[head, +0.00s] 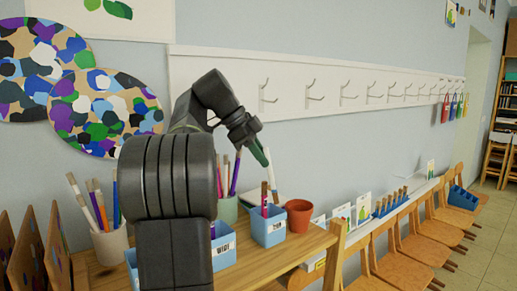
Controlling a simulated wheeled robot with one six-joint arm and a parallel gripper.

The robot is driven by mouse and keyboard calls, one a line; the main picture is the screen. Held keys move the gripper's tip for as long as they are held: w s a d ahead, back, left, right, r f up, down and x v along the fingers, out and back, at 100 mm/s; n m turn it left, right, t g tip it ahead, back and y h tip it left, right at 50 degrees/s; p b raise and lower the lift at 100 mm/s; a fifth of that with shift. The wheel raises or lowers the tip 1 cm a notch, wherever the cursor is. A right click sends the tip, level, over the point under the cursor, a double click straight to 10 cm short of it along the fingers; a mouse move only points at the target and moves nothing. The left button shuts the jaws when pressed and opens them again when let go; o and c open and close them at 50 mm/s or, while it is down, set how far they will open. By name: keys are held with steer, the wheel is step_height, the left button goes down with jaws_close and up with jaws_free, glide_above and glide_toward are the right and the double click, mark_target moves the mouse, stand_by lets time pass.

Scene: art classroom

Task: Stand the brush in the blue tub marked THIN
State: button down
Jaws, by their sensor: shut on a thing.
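My gripper (259,150) reaches over the table from the left and points down and right, shut on a slim pale brush (270,174). The brush hangs steeply, slightly tilted, with its lower end over or inside the mouth of a blue tub (268,235); I cannot tell which. That tub has a small white label, too small to read for sure, and another brush or two stand in it. A second blue tub (227,258) to its left has a label that seems to read WIDE. My arm hides part of it.
A terracotta pot (299,218) stands close to the right of the labelled tub. A green cup (228,210) stands behind, and a pale cup of brushes (110,245) at left. The wooden table (285,262) has little bare room. Chairs (405,255) line the wall.

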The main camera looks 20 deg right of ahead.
step_height(320, 180, down, 9)
steer(key=a+b, duration=0.1)
steer(key=b, duration=0.5)
steer(key=shift+s+a+b, duration=0.2)
steer(key=shift+s+b, duration=0.05)
steer(key=shift+b, duration=0.1)
steer(key=c, duration=1.4)
jaws_free()
steer(key=shift+o, duration=0.2)
steer(key=shift+r, duration=0.15)
steer(key=p+v, duration=0.6)
steer(key=v, duration=0.7)
steer(key=shift+a+r, duration=0.2)
steer(key=shift+r, duration=0.05)
